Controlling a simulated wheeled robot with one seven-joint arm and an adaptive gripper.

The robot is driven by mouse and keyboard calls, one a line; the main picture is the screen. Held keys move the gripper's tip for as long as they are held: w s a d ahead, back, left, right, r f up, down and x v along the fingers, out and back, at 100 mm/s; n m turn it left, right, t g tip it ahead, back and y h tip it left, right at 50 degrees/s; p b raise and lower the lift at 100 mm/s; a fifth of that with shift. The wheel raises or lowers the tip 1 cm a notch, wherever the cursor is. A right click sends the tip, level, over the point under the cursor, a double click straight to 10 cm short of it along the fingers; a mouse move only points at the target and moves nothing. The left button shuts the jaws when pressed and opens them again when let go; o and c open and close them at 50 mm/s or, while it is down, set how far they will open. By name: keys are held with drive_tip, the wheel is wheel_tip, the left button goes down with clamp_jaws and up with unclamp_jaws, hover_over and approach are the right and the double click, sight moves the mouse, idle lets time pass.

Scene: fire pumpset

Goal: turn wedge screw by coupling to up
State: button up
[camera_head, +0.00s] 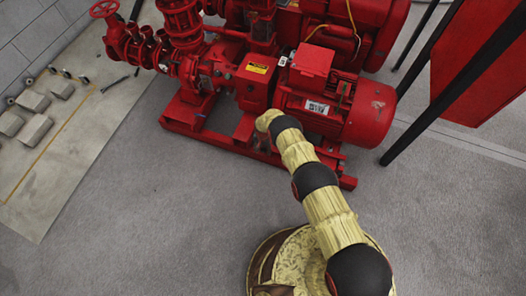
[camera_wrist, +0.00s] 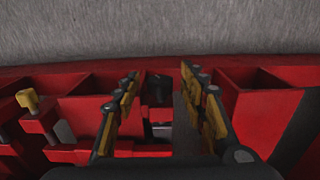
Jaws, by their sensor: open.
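My gripper (camera_wrist: 160,74) is open in the wrist view, its two yellow and dark fingers apart and pointing over the red pump frame (camera_wrist: 250,78). A small dark block-like part (camera_wrist: 158,88) shows between the fingers, with a greyish piece below it; I cannot tell whether this is the wedge screw. A yellow-headed screw-like part (camera_wrist: 28,100) stands left of the fingers on the red frame. In the head view my arm reaches the pumpset base near the red coupling guard (camera_head: 256,82); the fingers are hidden there.
The red motor (camera_head: 345,105) is right of the coupling guard, and the red pump (camera_head: 200,70) is left. Dark posts and a red panel (camera_head: 480,65) stand at the right. Grey blocks (camera_head: 33,100) lie on a pale slab at left. The grey floor (camera_head: 140,220) in front is clear.

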drive_tip(key=shift+c, duration=0.2)
clamp_jaws()
idle(0.3)
